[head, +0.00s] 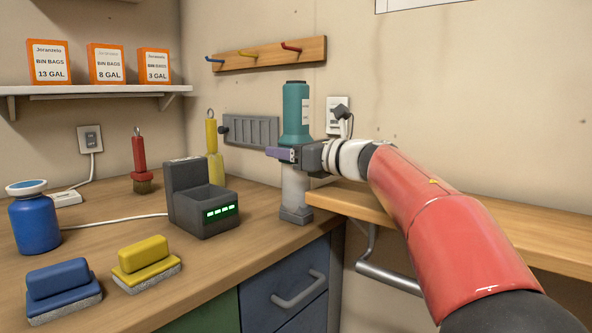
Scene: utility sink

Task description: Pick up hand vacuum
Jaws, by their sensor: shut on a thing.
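The hand vacuum (296,112) is upright in the head view, with a teal upper body, a pale lower section and a dark grey foot. My gripper (287,154) reaches in from the right and is shut around its middle. The fingers hide part of the body there. The foot appears at the counter's right front corner; I cannot tell whether it touches the counter.
A dark charger-like dock (203,208) with green lights stands left of the vacuum. A yellow brush (145,262), a blue brush (60,287) and a blue bottle (35,222) are on the counter. A wooden ledge (350,200) lies beneath my arm.

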